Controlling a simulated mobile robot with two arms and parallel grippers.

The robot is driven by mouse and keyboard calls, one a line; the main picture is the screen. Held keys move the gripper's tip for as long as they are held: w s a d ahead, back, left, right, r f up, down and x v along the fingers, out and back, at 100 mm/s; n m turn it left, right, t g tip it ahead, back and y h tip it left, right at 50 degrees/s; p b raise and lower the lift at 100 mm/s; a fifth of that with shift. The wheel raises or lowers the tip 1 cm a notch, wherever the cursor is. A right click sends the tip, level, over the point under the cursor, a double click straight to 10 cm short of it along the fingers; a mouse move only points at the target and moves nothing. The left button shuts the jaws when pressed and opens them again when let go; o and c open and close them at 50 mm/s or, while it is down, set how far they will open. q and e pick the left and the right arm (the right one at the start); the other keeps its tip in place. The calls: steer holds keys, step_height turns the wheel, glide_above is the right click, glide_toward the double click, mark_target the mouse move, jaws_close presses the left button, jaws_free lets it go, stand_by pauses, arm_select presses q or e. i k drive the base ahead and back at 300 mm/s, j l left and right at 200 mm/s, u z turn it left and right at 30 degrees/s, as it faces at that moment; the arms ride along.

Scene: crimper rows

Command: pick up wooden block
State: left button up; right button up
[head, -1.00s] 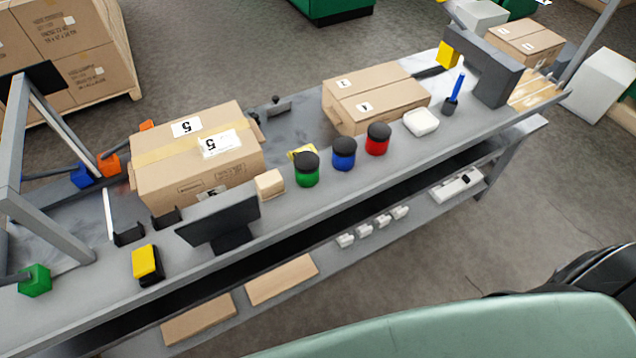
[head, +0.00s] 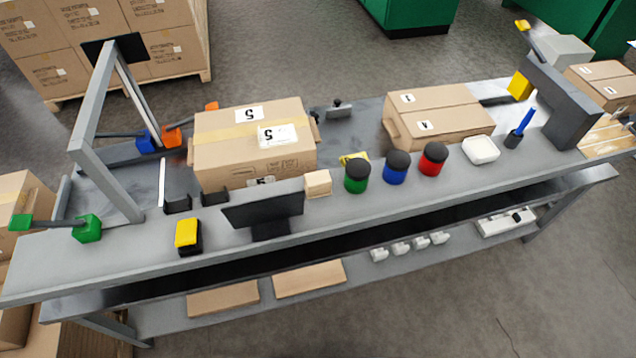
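The wooden block (head: 318,184) is a small pale cube on the grey workbench (head: 340,213). It stands between the dark monitor (head: 262,209) on its left and the green jar with a black lid (head: 357,176) on its right. The large cardboard box marked 5 (head: 252,142) is just behind it. Neither of my grippers shows in the head view.
A blue jar (head: 396,168), a red jar (head: 433,160) and a white dish (head: 481,150) stand to the right. A yellow and black device (head: 188,237) lies left of the monitor. The floor (head: 420,310) in front of the bench is clear.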

mark_target(318, 184)
steer(key=z, duration=0.75)
steer(key=k+j+z, duration=0.15)
steer(key=j+z, duration=0.2)
steer(key=k+j+z, duration=0.2)
steer(key=j+z, duration=0.2)
steer(key=k+j+z, duration=0.35)
steer(key=j, duration=0.25)
steer(key=k, duration=0.05)
